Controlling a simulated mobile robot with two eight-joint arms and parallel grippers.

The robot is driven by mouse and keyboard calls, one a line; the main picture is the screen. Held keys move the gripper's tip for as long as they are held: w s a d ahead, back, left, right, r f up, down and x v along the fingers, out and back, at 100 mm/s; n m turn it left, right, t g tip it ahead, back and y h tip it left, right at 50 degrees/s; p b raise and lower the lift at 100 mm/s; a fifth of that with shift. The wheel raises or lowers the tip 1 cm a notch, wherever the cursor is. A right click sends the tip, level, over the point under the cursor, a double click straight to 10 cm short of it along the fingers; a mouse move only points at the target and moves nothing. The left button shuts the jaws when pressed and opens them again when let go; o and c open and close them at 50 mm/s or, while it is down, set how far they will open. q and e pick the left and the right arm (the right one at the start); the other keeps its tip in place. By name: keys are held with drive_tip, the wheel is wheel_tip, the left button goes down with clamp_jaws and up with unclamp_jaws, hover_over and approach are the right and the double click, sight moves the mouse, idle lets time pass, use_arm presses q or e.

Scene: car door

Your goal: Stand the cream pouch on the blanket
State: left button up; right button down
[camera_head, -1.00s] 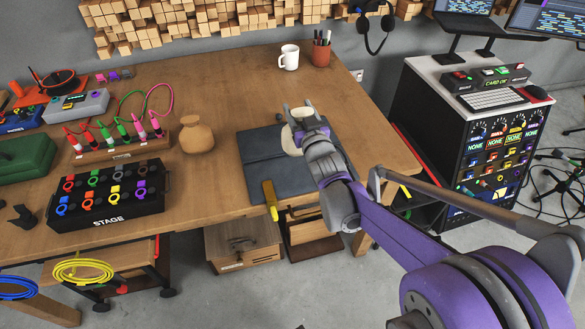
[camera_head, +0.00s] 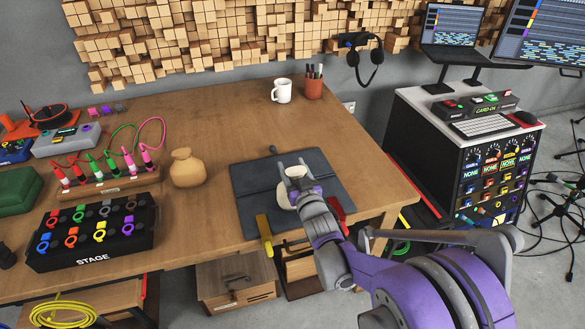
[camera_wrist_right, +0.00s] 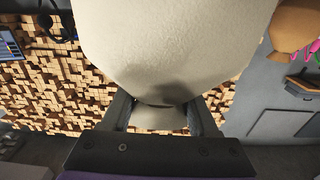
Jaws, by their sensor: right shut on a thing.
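The cream pouch (camera_head: 285,197) is held in my right gripper (camera_head: 290,166), over the middle of the dark grey-blue blanket (camera_head: 252,211) on the wooden table. In the right wrist view the pouch (camera_wrist_right: 175,45) fills the upper middle, with its narrow part between the two fingers (camera_wrist_right: 162,112). The gripper and arm cover part of the pouch and blanket. I cannot tell whether the pouch touches the blanket. My left gripper is not in view.
A tan pouch (camera_head: 188,168) stands left of the blanket. A yellow clamp (camera_head: 264,232) and a red clamp (camera_head: 337,210) sit at the blanket's front edge. A white mug (camera_head: 282,91) and a pen cup (camera_head: 314,84) stand behind. Bare table lies behind the blanket.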

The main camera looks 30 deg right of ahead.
drive_tip(key=c, duration=0.6)
unclamp_jaws()
drive_tip(key=shift+f, duration=0.2)
drive_tip(key=o, duration=0.4)
drive_tip(key=shift+o, duration=0.2)
drive_tip(key=shift+r, duration=0.25)
drive_tip(key=p+v, duration=0.1)
drive_tip(key=v, duration=1.1)
drive_tip(key=s+a+f+n+g+y, duration=0.1)
drive_tip(key=s+a+f+g+y, duration=0.1)
drive_tip(key=s+a+f+g, duration=0.3)
drive_tip(key=s+a+f+n+g+y, duration=0.1)
drive_tip(key=s+a+f+g, duration=0.4)
drive_tip(key=s, duration=0.9)
drive_tip(key=a+g+y, duration=0.1)
drive_tip(key=a+g, duration=0.1)
drive_tip(key=a, duration=0.1)
drive_tip(key=shift+s+f+n+g, duration=0.15)
drive_tip(key=shift+s+n+g, duration=0.15)
drive_tip(key=shift+s+g, duration=0.1)
